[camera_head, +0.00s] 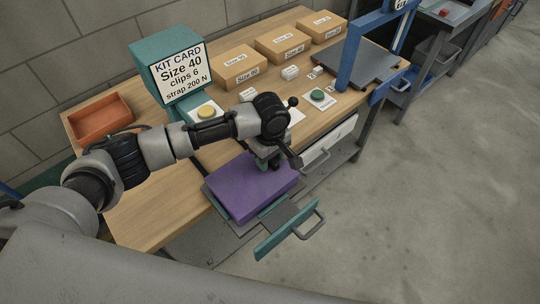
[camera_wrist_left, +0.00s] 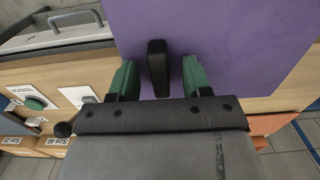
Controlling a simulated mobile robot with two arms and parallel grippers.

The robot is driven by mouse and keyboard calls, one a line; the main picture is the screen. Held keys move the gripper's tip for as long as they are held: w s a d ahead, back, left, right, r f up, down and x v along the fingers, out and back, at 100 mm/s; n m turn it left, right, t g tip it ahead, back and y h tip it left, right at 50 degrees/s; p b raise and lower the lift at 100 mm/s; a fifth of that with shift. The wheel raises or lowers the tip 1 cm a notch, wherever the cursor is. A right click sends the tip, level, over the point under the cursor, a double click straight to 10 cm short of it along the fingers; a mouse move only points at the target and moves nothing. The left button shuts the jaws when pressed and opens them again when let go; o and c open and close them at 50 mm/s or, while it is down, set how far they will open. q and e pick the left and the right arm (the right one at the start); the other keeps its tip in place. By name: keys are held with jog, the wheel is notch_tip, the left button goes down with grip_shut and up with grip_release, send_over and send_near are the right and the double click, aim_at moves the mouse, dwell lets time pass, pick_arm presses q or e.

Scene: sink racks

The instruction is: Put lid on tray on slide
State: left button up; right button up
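The purple lid (camera_head: 238,194) lies flat at the table's front edge, over the extended slide (camera_head: 285,219) with its teal front and grey handle. A teal edge shows under the lid's near side; the tray itself is mostly hidden, so I cannot tell how well the lid sits on it. My left gripper (camera_head: 269,163) is low over the lid's far part. In the left wrist view the lid (camera_wrist_left: 225,45) fills the upper middle, and its black handle (camera_wrist_left: 157,68) stands between the two green fingers, with a gap on each side. My right gripper is not in view.
On the wooden table stand a teal kit-card box (camera_head: 165,65), several cardboard boxes (camera_head: 240,66), an orange bin (camera_head: 102,118), a yellow button (camera_head: 206,112) and a green button (camera_head: 317,95). A blue frame (camera_head: 352,55) stands at the right. The floor at right is clear.

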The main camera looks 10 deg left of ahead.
pick_arm(q)
notch_tip(320, 180, up, 11)
jog(key=shift+b, duration=0.3)
dwell(0.4)
jog(key=shift+s+f, duration=0.1)
jog(key=shift+f, duration=0.05)
